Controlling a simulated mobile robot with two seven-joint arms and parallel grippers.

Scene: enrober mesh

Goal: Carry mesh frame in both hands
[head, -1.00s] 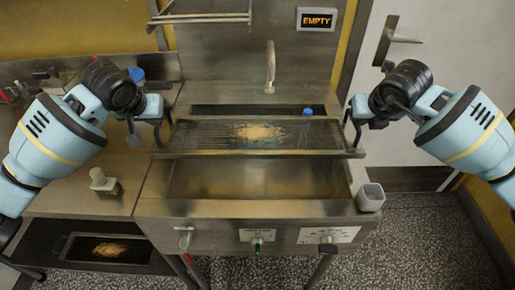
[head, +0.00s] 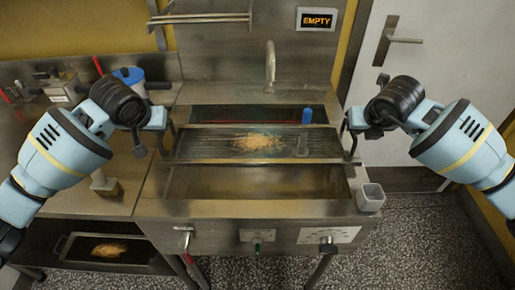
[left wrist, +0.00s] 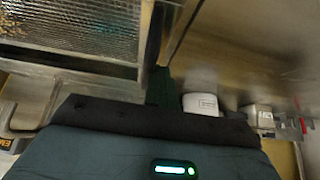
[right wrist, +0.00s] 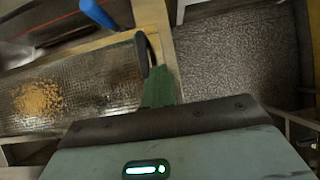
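The mesh frame (head: 215,146) is a long metal-rimmed screen with a tan crusty patch in its middle. It lies level across the sink basin (head: 250,183), between my two hands. It also shows in the left wrist view (left wrist: 85,30) and the right wrist view (right wrist: 85,85). My left gripper (head: 170,138) is at the dark handle on its left end. My right gripper (head: 349,140) is at the dark handle on its right end. Both look shut on these handles, though the fingertips are partly hidden. I cannot tell whether the frame touches the sink.
A faucet (head: 270,65) stands behind the frame. A blue-handled brush (head: 307,117) is at the frame's back right. A grey cup (head: 370,197) sits at the sink's right corner. A sign (head: 317,20) reads EMPTY. Another soiled mesh (head: 110,248) lies on the lower left shelf.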

